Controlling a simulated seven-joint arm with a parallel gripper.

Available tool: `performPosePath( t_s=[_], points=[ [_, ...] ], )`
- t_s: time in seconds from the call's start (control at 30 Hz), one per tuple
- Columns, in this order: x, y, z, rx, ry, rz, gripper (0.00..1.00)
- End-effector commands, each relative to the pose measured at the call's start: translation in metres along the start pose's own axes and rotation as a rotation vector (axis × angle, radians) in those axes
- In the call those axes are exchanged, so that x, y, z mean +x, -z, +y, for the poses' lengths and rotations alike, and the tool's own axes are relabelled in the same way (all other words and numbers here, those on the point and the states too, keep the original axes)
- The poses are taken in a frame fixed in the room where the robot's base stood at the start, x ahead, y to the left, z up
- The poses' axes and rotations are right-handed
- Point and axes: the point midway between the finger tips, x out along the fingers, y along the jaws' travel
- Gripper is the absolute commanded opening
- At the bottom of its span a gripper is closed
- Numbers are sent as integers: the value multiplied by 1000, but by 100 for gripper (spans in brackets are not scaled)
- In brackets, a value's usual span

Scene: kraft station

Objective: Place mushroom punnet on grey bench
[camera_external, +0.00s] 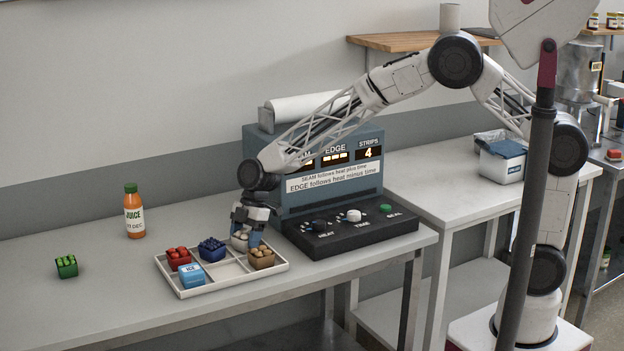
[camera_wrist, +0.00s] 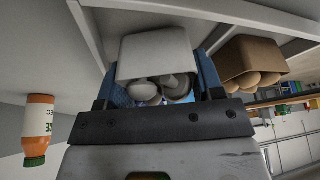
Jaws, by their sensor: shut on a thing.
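The mushroom punnet (camera_wrist: 155,52) is a pale grey-white tub with white mushrooms, held between the blue fingers of my gripper (camera_wrist: 158,82) in the wrist view. In the external view my gripper (camera_external: 246,236) points down over the back right of the divided tray, shut on the punnet (camera_external: 238,243), which is partly hidden by the fingers. I cannot tell whether the punnet still touches the tray floor. The grey bench (camera_external: 90,308) runs along the left and front under the tray.
The white tray (camera_external: 222,286) also holds a red punnet (camera_external: 178,258), a dark blue punnet (camera_external: 212,249), a brown punnet (camera_external: 261,258) and a blue ICE box (camera_external: 191,275). A juice bottle (camera_external: 134,212) and green punnet (camera_external: 67,266) stand left. The sealing machine (camera_external: 350,233) is close right.

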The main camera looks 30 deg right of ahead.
Motion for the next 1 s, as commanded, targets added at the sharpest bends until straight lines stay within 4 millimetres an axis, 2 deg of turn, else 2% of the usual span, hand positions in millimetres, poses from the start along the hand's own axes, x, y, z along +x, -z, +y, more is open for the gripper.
performPosePath(
  t_s=[0.67,0.7,0.87,1.0],
  points=[
    [6,-2,0,0,0,0,34],
    [5,-2,0,-1,0,0,66],
    [6,-2,0,0,0,0,90],
    [6,-2,0,0,0,0,91]
  ],
)
